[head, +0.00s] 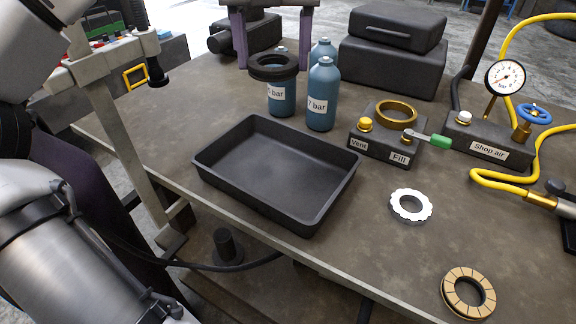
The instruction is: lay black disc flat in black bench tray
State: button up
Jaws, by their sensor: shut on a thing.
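The black disc (273,67) is a thick dark ring with a central hole, held roughly level. My gripper (273,64) comes down from the top edge of the head view, with one purplish finger on each side of the disc. It is shut on the disc. In the picture the disc covers the upper part of a blue bottle, behind and left of the tray's far right side. The black bench tray (245,180) is a shallow rectangular pan with low walls, lying empty near the bench's front edge. The disc is beyond the tray's far edge and apart from it.
Blue bottles (321,97) stand close behind the tray. A Vent/Fill block (385,150) with a brass ring is right of it. A white toothed ring (410,206) and a tan segmented ring (468,293) lie on the bench. A black case (392,65) stands behind.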

aim_at(277, 176)
notch_tip(277, 176, down, 20)
jog(key=shift+r, duration=0.2)
jog(key=shift+f, duration=0.1)
jog(key=shift+f+b, duration=0.15)
jog(key=shift+b, duration=0.15)
jog(key=o, duration=1.1)
